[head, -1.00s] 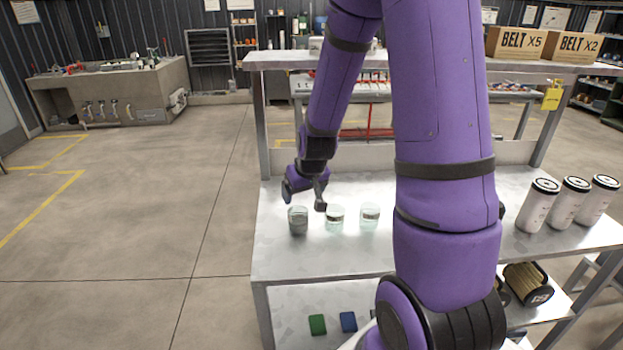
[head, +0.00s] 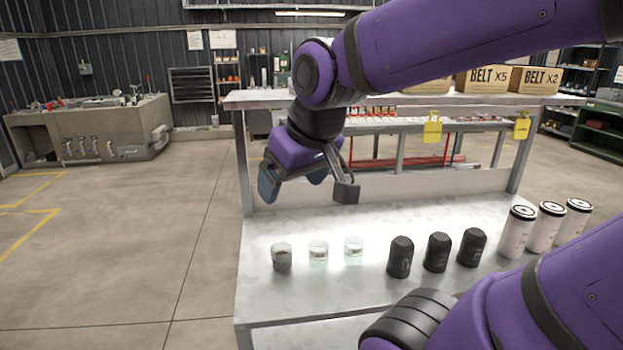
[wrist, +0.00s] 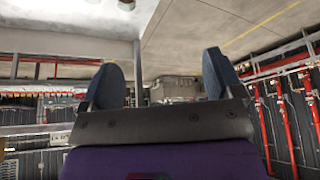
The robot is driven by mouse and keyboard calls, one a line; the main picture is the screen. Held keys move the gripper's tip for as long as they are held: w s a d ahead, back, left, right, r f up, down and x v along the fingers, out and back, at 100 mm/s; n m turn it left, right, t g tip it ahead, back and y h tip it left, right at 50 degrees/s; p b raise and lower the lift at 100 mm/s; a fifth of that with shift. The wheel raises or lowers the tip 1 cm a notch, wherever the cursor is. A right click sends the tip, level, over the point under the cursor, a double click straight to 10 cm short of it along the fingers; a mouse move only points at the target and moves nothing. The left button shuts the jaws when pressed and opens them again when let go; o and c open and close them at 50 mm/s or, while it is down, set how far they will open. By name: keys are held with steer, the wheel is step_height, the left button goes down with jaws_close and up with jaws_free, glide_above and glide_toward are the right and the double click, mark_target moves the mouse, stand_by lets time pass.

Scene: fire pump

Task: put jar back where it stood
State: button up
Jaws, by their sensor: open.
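Three glass jars stand in a row at the left of the metal workbench (head: 330,285) in the head view. The left jar (head: 282,257) looks filled with something dark grey. The middle jar (head: 318,251) and the right jar (head: 353,250) are clear with pale contents. All three are upright on the benchtop. My gripper (head: 307,192) is open and empty, raised above and behind the jars, touching none of them. The wrist view shows its two spread fingers (wrist: 160,82) with no jar between them.
Several black canisters (head: 437,252) stand right of the jars, with white cylinders (head: 545,228) farther right. A raised shelf (head: 420,99) runs along the bench's back, carrying belt boxes (head: 483,79). The bench front near the jars is clear.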

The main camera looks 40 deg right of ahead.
steer(key=s, duration=0.1)
steer(key=s+r, duration=0.1)
steer(key=s, duration=0.3)
steer(key=shift+a+r, duration=0.25)
steer(key=shift+r, duration=0.1)
steer(key=shift+w, duration=0.1)
